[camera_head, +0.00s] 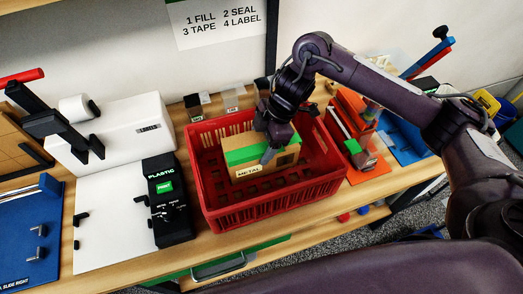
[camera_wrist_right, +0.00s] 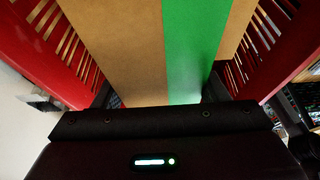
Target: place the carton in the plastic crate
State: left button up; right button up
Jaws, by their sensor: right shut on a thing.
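The carton (camera_head: 283,161) is a brown box with a green band across its top and a label reading METAL on its front. It is inside the red plastic crate (camera_head: 262,214), with the crate's walls around it. My right gripper (camera_head: 267,155) reaches down from above and is shut on the carton. In the right wrist view, the carton's brown and green face (camera_wrist_right: 120,45) fills the middle, with the red slatted crate walls (camera_wrist_right: 45,50) on both sides. Whether the carton touches the crate floor cannot be made out. My left gripper is not in view.
Left of the crate stand a black control box (camera_head: 167,203) marked PLASTIC and a white machine (camera_head: 120,135). Small containers (camera_head: 232,97) stand behind the crate. An orange stand (camera_head: 355,125) is close on its right, with a blue tray (camera_head: 402,138) beyond.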

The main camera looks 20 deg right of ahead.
notch_tip(320, 180, down, 4)
jog(key=shift+r, duration=0.25)
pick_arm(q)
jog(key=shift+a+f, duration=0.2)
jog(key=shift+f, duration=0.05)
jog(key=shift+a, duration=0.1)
pick_arm(e)
jog(key=shift+f, duration=0.1)
jog(key=o, duration=1.3)
jog(key=shift+f, duration=0.1)
jog(key=shift+o, duration=0.2)
jog(key=shift+r, duration=0.25)
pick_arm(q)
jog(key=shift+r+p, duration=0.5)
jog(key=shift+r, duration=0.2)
pick_arm(e)
jog(key=v, duration=1.2)
jog(key=shift+s, duration=0.1)
jog(key=shift+f, duration=0.1)
